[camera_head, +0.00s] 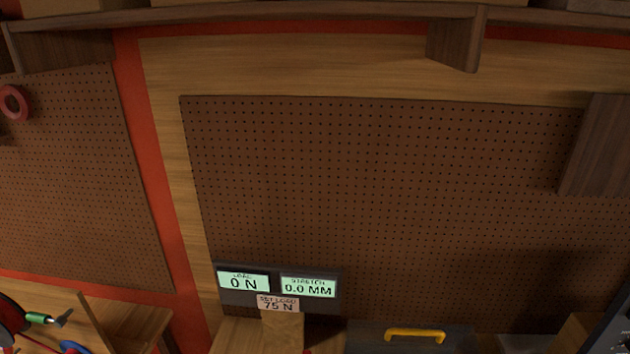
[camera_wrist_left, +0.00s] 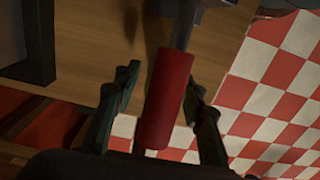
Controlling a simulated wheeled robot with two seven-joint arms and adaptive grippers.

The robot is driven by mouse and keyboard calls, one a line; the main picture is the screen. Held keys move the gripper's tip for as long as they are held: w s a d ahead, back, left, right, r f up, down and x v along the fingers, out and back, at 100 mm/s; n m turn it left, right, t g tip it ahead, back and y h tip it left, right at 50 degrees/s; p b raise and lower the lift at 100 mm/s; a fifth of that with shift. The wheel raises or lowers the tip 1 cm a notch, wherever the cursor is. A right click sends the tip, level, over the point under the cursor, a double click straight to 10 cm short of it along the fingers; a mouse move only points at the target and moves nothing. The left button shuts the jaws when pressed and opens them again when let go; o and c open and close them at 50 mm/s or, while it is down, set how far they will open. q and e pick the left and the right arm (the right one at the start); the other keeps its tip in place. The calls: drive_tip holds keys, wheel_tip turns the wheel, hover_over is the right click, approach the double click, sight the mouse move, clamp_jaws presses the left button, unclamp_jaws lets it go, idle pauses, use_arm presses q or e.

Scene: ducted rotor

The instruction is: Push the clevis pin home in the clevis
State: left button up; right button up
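In the left wrist view my left gripper (camera_wrist_left: 164,80) has its two dark green fingers apart, one on each side of a red cylinder (camera_wrist_left: 165,100). A gap shows between the left finger and the cylinder; the right fingertip is close to it, and I cannot tell if it touches. A grey metal shaft (camera_wrist_left: 187,25) runs from the cylinder's far end to the top edge. I cannot make out the clevis or the clevis pin in either view. My right gripper is not in view.
A display (camera_head: 277,286) reads load 0 N and stretch 0.0 mm, with a 75 N set load label (camera_head: 278,303) below. A yellow handle (camera_head: 414,335) shows at the bottom edge. Pegboard (camera_head: 380,190) fills the back. The wrist view shows a wooden surface (camera_wrist_left: 100,35) and red-white checkered floor (camera_wrist_left: 270,90).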

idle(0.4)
use_arm(q)
drive_tip(key=shift+b, duration=0.35)
drive_tip(key=shift+c, duration=0.4)
clamp_jaws()
drive_tip(key=shift+c, duration=2.3)
unclamp_jaws()
clamp_jaws()
drive_tip(key=shift+r, duration=0.65)
